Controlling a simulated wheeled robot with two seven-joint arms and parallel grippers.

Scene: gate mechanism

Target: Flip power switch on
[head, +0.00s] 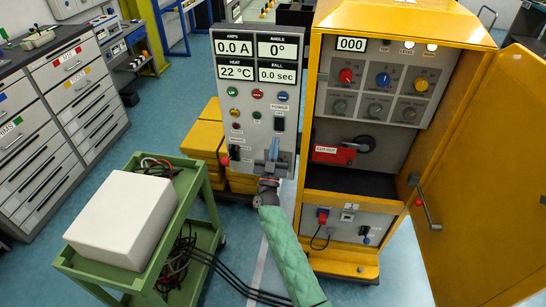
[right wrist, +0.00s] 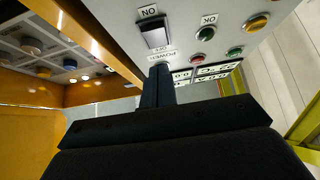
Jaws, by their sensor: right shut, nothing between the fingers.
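The power switch (head: 279,123) is a dark rocker on the right side of the grey control panel (head: 222,134). I cannot tell which way the rocker is tipped. My right gripper (head: 274,143) is just below the switch in the head view. Its fingers (right wrist: 158,70) are shut and empty, with the tips near the POWER label. Contact with the panel cannot be told. My left gripper is out of view.
The panel also carries four displays, reading 0.0 A, 0°, 22 °C and 0.0 sec. A yellow cabinet (head: 318,130) with an open door (head: 490,170) stands right. A green cart (head: 196,190) bearing a white box (head: 122,218) stands left. Cables cross the floor.

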